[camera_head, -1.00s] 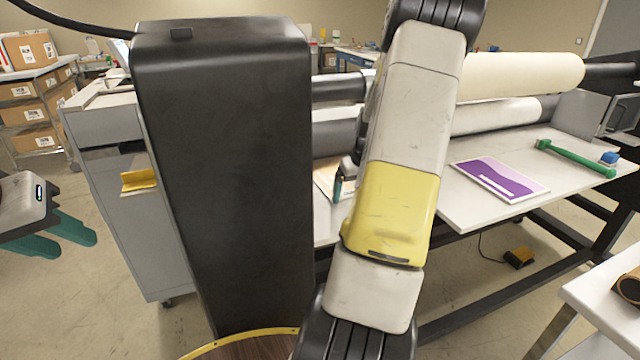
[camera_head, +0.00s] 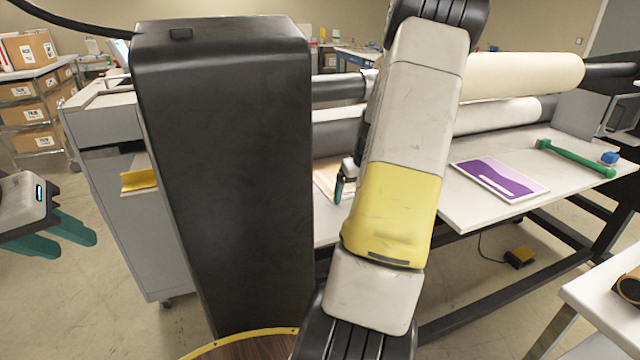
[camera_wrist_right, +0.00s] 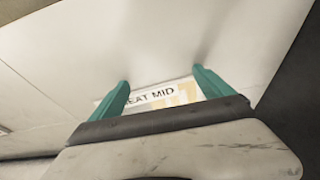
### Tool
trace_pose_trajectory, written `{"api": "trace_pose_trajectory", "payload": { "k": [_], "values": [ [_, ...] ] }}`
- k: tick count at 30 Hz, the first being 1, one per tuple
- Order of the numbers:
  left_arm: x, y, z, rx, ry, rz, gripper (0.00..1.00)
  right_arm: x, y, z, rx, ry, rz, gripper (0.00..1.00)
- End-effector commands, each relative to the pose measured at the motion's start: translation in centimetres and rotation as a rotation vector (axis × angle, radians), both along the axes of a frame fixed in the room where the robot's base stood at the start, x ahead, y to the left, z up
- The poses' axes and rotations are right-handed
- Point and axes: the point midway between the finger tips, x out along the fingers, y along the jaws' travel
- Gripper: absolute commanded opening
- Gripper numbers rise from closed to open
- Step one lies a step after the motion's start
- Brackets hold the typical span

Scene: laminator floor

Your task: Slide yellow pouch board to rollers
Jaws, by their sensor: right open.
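A pale board with yellowish print (camera_head: 326,172) lies on the laminator table, mostly hidden behind my right arm in the head view. In the right wrist view, a pale board with yellow print and the letters "EAT MID" (camera_wrist_right: 180,96) shows between and beyond the fingers. My right gripper (camera_wrist_right: 160,77) is open with its green fingers apart at the board's near side; I cannot tell whether they touch it. In the head view only a green fingertip shows beside the board. The rollers (camera_head: 495,116) run behind the table. My left gripper (camera_head: 75,246) is open and empty at far left.
A purple and white board (camera_head: 499,180) lies right of my arm on the table (camera_head: 470,211). A green-handled tool (camera_head: 575,158) and a blue item (camera_head: 609,158) lie farther right. A yellow piece (camera_head: 139,180) is on the grey machine side.

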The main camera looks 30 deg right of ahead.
Motion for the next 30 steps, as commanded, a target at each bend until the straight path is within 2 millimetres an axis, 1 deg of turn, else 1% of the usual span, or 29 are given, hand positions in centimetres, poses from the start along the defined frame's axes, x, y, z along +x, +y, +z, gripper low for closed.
{"api": "trace_pose_trajectory", "payload": {
  "k": [21,25,30],
  "values": [
    [0.0,0.0,0.0,0.0,0.0,0.0,0.36,-1.7,0.1,5.4,-0.002,-0.002,-0.002,0.91],
    [0.0,0.0,0.0,0.0,0.0,0.0,0.36,-1.9,0.2,5.8,0.0,0.0,-0.001,0.91],
    [0.0,0.0,0.0,0.0,0.0,0.0,0.36,-1.9,0.2,5.9,0.0,0.0,0.0,0.91]
  ]
}}
